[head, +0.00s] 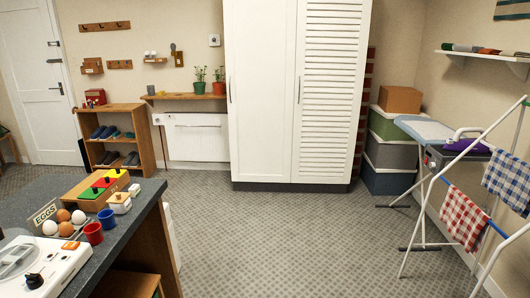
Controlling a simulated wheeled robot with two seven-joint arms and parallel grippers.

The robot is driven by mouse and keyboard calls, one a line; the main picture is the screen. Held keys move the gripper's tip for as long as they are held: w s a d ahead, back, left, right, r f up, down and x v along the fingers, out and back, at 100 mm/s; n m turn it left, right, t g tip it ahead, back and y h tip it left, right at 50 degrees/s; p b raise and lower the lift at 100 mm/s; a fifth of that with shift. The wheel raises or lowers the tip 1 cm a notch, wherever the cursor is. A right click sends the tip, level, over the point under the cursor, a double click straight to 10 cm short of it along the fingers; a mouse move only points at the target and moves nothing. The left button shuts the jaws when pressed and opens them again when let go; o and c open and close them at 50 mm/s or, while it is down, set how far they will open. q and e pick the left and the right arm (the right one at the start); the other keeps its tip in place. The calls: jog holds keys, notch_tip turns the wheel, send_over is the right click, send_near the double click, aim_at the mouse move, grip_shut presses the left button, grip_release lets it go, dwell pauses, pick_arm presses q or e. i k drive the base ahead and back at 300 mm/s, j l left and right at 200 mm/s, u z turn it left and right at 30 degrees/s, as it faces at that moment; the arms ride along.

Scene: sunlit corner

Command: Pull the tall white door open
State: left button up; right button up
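A tall white cupboard stands at the back middle, with a plain left door (262,90) and a slatted right door (332,90). Both are shut. A dark upright handle (229,90) is at the left edge of the plain door, and another (299,90) is at the left edge of the slatted door. A white panelled room door (30,90) at the far left also looks shut, with a dark lever handle (57,88) on its right side. The cupboard's top is cut off by the frame. Neither of my grippers is in view.
The patterned floor (270,240) before the cupboard is clear. A dark-topped counter (135,215) with eggs and cups fills the lower left. A drying rack (440,190), an ironing board (425,128) and stacked boxes (392,155) stand right. A shoe shelf (146,150) stands back left.

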aim_at(260, 35)
jog(key=i, duration=2.25)
jog(key=i+u, duration=0.15)
jog(key=i, duration=0.55)
jog(key=i+u, duration=0.15)
jog(key=i, duration=0.55)
jog(key=i+l+u, duration=0.1)
jog(key=i, duration=0.6)
jog(key=l, duration=0.1)
